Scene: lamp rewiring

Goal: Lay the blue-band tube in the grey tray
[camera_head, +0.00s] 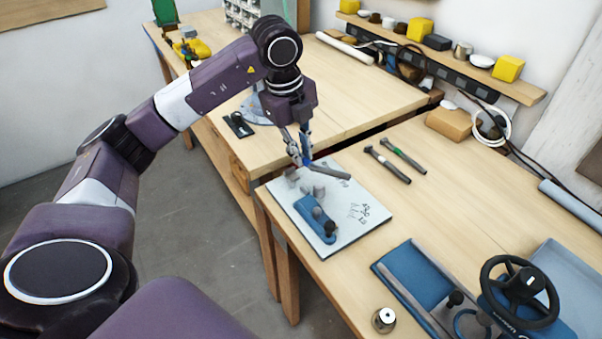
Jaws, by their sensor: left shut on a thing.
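My left gripper (302,150) is shut on the blue-band tube (334,173), a dark grey tube with a bit of blue near the fingers. The tube sticks out to the right of the fingers, over the white board, roughly level. Its other end is hidden by the fingers. The grey tray (572,268), blue-grey in colour, lies at the lower right of the bench, far from the gripper. It is partly hidden behind the black handwheel and cut off by the picture's right edge. My right gripper is not in view.
A white board (366,222) with a blue fixture (315,217) lies under the gripper. Two other dark tubes (387,165) (403,153), one green-banded, lie beyond it. A blue device with a black handwheel (519,287) stands before the tray. The bench middle (460,205) is clear.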

